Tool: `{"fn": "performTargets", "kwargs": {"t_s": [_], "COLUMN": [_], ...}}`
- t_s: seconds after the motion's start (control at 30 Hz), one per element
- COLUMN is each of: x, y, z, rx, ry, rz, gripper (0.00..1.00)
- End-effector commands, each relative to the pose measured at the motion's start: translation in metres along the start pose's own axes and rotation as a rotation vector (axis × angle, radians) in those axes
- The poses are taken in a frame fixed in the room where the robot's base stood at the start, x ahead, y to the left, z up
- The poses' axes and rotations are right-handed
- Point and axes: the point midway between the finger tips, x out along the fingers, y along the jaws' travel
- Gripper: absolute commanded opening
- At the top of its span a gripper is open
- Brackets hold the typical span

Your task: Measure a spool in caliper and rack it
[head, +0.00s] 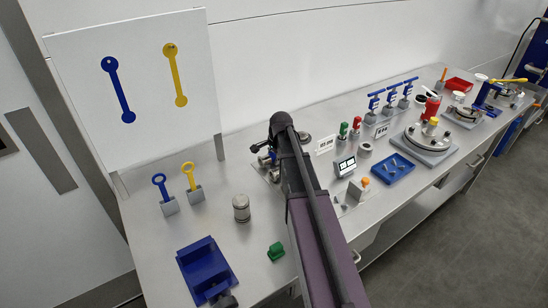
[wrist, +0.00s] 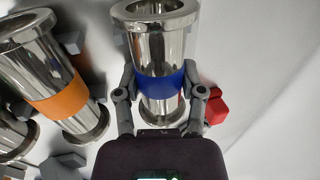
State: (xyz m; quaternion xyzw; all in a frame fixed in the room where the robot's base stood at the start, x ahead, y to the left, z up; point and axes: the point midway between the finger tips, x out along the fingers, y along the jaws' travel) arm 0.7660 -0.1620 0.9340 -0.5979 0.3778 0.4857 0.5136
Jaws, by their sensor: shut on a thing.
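In the wrist view my gripper (wrist: 159,78) has one finger on each side of a shiny metal spool with a blue band (wrist: 158,88). It is shut on the spool around the band. A second metal spool, with an orange band (wrist: 58,100), lies tilted to the left among grey blocks. Part of another metal spool (wrist: 14,135) shows at the left edge. In the head view my arm covers most of the spool area; some metal parts (head: 265,160) show just left of the gripper end. I cannot make out the caliper or the rack for certain.
A red block (wrist: 216,106) is right of my gripper in the wrist view. In the head view, a small display (head: 345,167) and blue tray (head: 394,171) lie right of my arm.

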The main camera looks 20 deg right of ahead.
Motion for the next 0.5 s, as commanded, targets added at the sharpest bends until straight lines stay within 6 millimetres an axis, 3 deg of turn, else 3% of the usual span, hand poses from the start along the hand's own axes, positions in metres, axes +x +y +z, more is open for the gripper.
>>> {"fn": "performTargets", "kwargs": {"t_s": [0.3,0.33,0.47,0.5], "x": [-0.0002,-0.0002,-0.0002,-0.0002], "y": [-0.0001,-0.0001,0.0000,0.0000], "z": [-0.0001,-0.0001,-0.0001,-0.0001], "rx": [0.000,0.000,0.000,0.000], "ry": [0.000,0.000,0.000,0.000], "rz": [0.000,0.000,0.000,0.000], "gripper": [0.00,0.55,0.92,0.92]}}
